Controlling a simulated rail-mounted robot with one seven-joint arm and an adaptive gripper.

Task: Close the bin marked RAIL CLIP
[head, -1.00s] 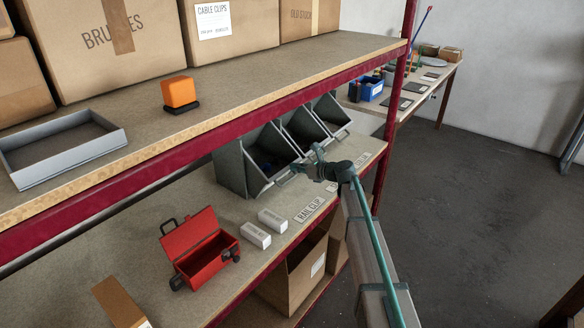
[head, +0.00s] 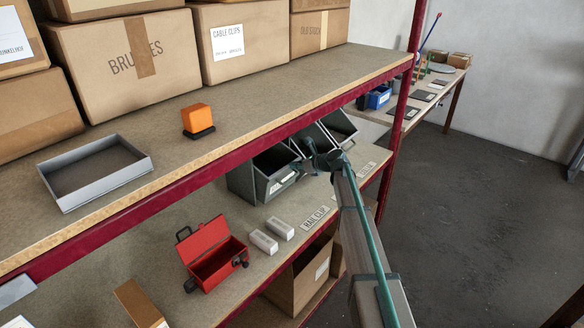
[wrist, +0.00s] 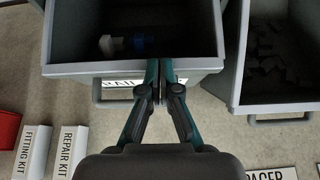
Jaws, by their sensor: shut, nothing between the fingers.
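In the head view my gripper (head: 307,163) partly hides the bins.
Another open bin (wrist: 236,75) stands close on the right, with dark pieces inside. The upper shelf (head: 280,125) overhangs the bins. A red toolbox (head: 212,262) and two white boxes (head: 264,241) (head: 280,228) stand to the left. The aisle floor (head: 480,200) is clear.

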